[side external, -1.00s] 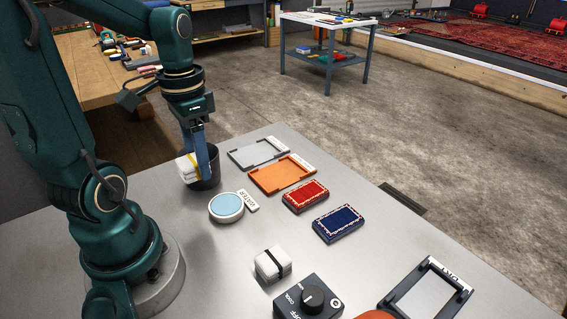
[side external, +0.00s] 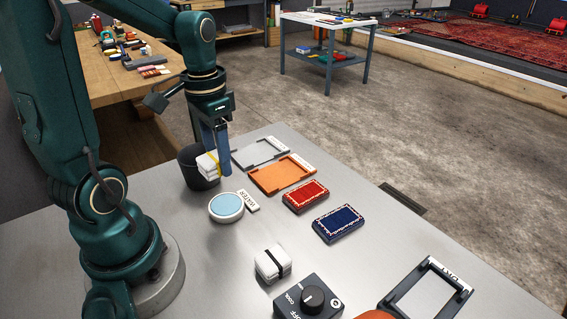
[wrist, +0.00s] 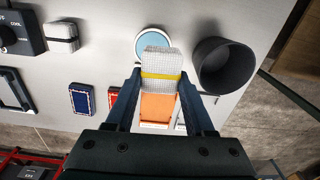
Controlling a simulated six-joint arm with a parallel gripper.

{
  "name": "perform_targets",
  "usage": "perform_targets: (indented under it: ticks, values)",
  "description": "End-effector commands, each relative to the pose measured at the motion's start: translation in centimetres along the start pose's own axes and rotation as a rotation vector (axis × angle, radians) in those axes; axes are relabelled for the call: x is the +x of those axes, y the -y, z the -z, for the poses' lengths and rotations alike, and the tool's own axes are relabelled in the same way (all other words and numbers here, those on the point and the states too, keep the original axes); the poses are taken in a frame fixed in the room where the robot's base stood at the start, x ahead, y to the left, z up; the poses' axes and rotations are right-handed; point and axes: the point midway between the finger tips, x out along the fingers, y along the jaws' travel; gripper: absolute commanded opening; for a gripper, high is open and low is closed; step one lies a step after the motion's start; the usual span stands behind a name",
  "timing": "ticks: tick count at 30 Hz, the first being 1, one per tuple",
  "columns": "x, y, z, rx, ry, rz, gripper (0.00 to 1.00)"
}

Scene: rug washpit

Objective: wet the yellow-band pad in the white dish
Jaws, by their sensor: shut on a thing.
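My gripper (side external: 222,165) is shut on the yellow-band pad (side external: 208,164), a white block with a yellow band. In the wrist view the pad (wrist: 162,69) sits between my two fingers. It is held above the table, beside the dark cup. The white dish (side external: 226,208) holds pale blue water and stands on the table, nearer the camera than the pad. In the wrist view the pad partly covers the dish (wrist: 148,37). A WATER label (side external: 247,200) lies beside the dish.
A dark cup (side external: 192,163) stands behind the dish. Grey (side external: 240,162) and orange (side external: 268,184) trays lie to the right, then red (side external: 305,197) and blue (side external: 338,223) rug pieces. A black-band pad (side external: 272,264) and a knob box (side external: 309,299) stand in front.

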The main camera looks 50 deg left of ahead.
Motion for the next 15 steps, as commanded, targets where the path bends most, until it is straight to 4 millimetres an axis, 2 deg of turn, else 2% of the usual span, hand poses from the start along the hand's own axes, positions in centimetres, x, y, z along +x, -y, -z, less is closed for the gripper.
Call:
perform_targets:
  ticks: [5, 15]
  values:
    - [0.9, -1.3, 0.5, 0.059, 0.023, -0.013, 0.09]
    - [3.8, -1.4, 0.3, 0.062, 0.029, -0.015, 0.09]
